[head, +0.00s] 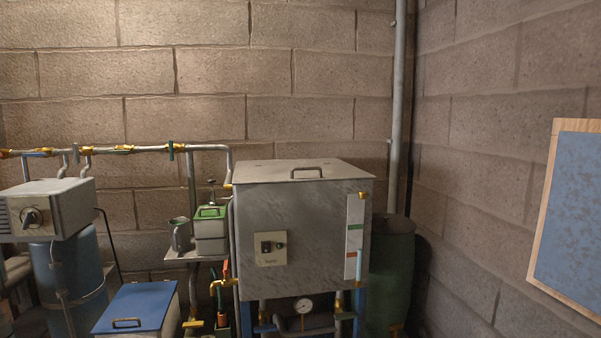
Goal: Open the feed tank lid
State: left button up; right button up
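A large grey metal tank (330,226) stands right of the middle in the head view. I take it to be the feed tank, though no readable label confirms this. Its flat grey lid (262,172) lies shut on top, with a dark bar handle (307,172) near the front edge. The tank's front has a small switch panel (271,248) and a pale vertical strip (354,236) with green and red marks. Neither of my grippers shows in this view.
A blue-lidded box (139,305) stands at the lower left, near a blue drum (70,272) under a grey control box (48,207). A green-topped container (211,228) sits left of the tank. A green barrel (391,265) stands close on its right. Pipes (145,149) run along the wall.

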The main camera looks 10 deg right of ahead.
aim_at(258, 174)
jog(key=i+j, duration=0.35)
jog(key=i, duration=0.2)
jog(key=i+j+z, duration=0.2)
jog(key=z, duration=0.2)
jog(key=i+j+z, duration=0.4)
